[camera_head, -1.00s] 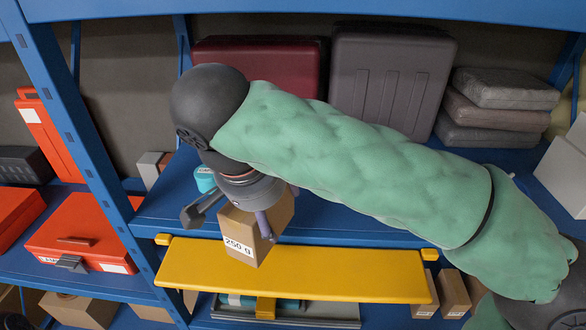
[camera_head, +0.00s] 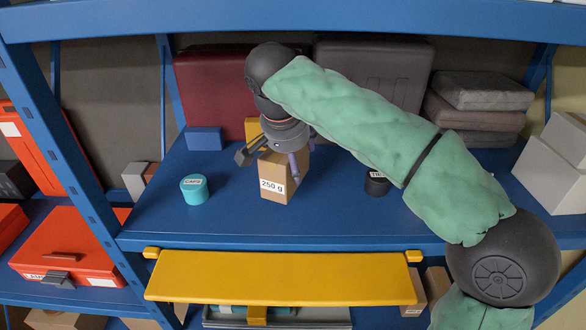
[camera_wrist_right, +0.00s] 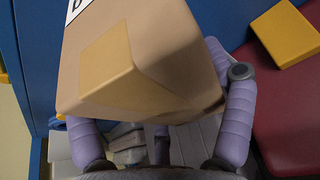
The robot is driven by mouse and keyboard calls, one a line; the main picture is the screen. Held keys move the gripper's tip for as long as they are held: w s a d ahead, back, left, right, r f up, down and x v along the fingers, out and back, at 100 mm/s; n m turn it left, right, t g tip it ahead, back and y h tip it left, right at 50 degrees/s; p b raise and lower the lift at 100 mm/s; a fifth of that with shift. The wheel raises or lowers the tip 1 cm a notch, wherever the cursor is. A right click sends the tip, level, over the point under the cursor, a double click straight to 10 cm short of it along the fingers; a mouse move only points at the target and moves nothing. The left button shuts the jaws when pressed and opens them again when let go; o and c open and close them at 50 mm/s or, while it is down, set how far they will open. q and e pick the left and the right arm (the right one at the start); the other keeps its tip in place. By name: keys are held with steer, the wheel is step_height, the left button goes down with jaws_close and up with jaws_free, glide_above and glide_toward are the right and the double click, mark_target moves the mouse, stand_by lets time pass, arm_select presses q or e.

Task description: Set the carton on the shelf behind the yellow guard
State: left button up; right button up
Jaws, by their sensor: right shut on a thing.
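The carton (camera_head: 273,188) is a brown box with a white "250 g" label. It is upright between the fingers of my right gripper (camera_head: 272,156), over the blue shelf (camera_head: 230,222) behind the yellow guard (camera_head: 285,277). I cannot tell whether its bottom touches the shelf. In the right wrist view the carton (camera_wrist_right: 135,55) fills the space between the purple fingers, and my right gripper (camera_wrist_right: 160,125) is shut on it. The guard is a long yellow bar along the shelf's front edge. My left gripper is not in view.
A teal round tin (camera_head: 194,189) stands left of the carton, and a dark tin (camera_head: 376,184) to its right. A blue box (camera_head: 204,139), a yellow box (camera_head: 253,128), a red case (camera_head: 215,85) and a grey case (camera_head: 375,75) are behind. The shelf front is clear.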

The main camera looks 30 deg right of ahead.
steer(key=shift+f, duration=1.65)
steer(key=shift+f, duration=0.1)
steer(key=shift+f+b, duration=0.1)
steer(key=shift+b, duration=0.25)
steer(key=o, duration=1.2)
steer(key=p+v, duration=0.1)
steer(key=v, duration=0.4)
steer(key=shift+a, duration=0.1)
steer(key=s+a, duration=0.2)
steer(key=a, duration=0.1)
steer(key=s+a+b, duration=0.1)
steer(key=s+a, duration=0.4)
steer(key=a, duration=0.1)
steer(key=shift+s+a, duration=0.15)
steer(key=shift+s, duration=0.2)
